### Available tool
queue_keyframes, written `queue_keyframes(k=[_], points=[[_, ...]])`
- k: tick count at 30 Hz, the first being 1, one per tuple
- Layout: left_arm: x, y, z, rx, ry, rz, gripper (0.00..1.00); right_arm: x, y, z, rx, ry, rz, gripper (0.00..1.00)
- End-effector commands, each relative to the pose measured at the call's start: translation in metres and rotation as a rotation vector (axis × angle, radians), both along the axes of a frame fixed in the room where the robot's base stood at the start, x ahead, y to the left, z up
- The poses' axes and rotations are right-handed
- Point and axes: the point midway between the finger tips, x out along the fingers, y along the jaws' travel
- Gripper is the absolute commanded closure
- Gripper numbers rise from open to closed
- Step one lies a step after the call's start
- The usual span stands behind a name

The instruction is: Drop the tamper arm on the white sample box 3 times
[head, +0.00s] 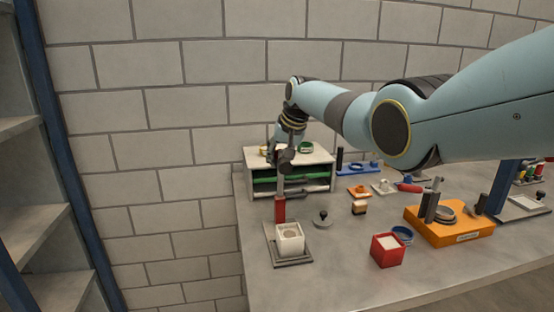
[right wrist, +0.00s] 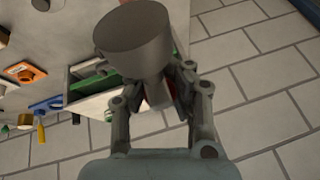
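The white sample box (head: 290,240) stands open-topped on a dark flat base at the table's front left. Just behind it a red post (head: 280,209) carries the grey tamper arm (head: 281,184), which stands raised, almost upright. My right gripper (head: 284,156) is at its upper end. In the right wrist view the thick grey tamper head (right wrist: 134,38) fills the space in front of the fingers. My right gripper (right wrist: 168,85) looks shut on the tamper arm just below the head; the head partly hides one fingertip. My left gripper is not in view.
A shelf unit (head: 312,157) with green contents stands behind the tamper. A small dark-knobbed disc (head: 322,220), a red box (head: 387,250) and an orange device (head: 449,226) are to the right. My right arm spans above the table. The table's left edge is close to the tamper base.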

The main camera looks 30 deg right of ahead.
Motion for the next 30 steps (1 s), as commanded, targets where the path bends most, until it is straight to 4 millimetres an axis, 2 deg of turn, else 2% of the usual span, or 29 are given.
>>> queue_keyframes(k=[1,11,12,21,30], points=[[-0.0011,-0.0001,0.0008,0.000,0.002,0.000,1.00,0.0089,-0.0061,0.0176,-0.009,-0.036,-0.006,1.00],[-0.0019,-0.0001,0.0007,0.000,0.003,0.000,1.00,0.0088,-0.0069,0.0177,-0.009,-0.036,-0.008,1.00],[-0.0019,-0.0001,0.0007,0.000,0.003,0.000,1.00,0.0088,-0.0070,0.0175,-0.009,-0.036,-0.008,0.90],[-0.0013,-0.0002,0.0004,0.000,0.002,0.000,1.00,0.0065,-0.0037,0.0127,-0.005,-0.026,-0.005,0.51],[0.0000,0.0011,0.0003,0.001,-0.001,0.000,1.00,0.0052,-0.0022,0.0107,-0.004,-0.021,-0.002,0.50]])
